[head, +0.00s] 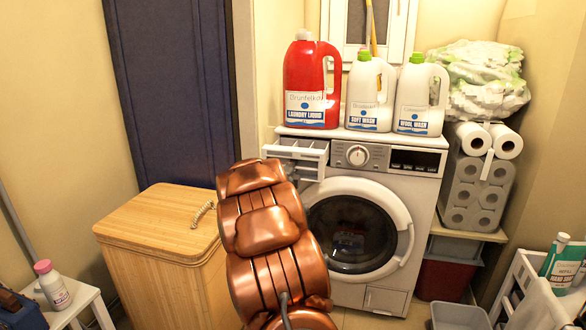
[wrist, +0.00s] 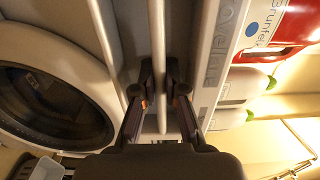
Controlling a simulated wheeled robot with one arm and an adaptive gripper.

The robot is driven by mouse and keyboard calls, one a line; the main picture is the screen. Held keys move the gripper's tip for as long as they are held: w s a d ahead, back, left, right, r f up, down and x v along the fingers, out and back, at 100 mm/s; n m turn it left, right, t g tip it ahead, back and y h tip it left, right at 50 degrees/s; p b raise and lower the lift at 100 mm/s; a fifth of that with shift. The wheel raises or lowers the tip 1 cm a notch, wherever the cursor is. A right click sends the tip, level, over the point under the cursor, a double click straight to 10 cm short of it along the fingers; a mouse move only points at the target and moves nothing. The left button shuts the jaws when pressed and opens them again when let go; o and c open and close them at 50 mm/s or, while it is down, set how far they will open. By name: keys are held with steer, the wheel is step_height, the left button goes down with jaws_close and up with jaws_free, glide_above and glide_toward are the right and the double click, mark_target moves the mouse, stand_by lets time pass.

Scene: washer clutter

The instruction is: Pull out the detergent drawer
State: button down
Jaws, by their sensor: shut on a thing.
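The white washer (head: 389,181) stands against the back wall. Its detergent drawer (head: 312,155) sticks out at the upper left of the front, with its open compartments showing from above. My gripper (wrist: 159,90) is shut on the drawer's front, a pale bar (wrist: 157,40) between its two dark fingers in the wrist view. In the head view my copper-coloured arm hides most of the gripper and the drawer's lower left part. The round door (wrist: 48,95) fills the left of the wrist view and looks closed in the head view.
A red laundry liquid bottle (head: 311,82) and two white wash bottles (head: 368,95) (head: 419,97) stand on the washer above the drawer. A wooden hamper (head: 160,226) stands left of my arm. Paper rolls (head: 476,186) and a white crate (head: 527,287) are at right.

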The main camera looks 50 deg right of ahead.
steer(key=shift+a, duration=0.1)
steer(key=shift+b+v, duration=0.65)
steer(key=shift+v, duration=1.2)
steer(key=c, duration=1.5)
jaws_free()
steer(key=shift+s, duration=0.1)
steer(key=shift+b+v, duration=0.35)
steer(key=shift+v, duration=2.65)
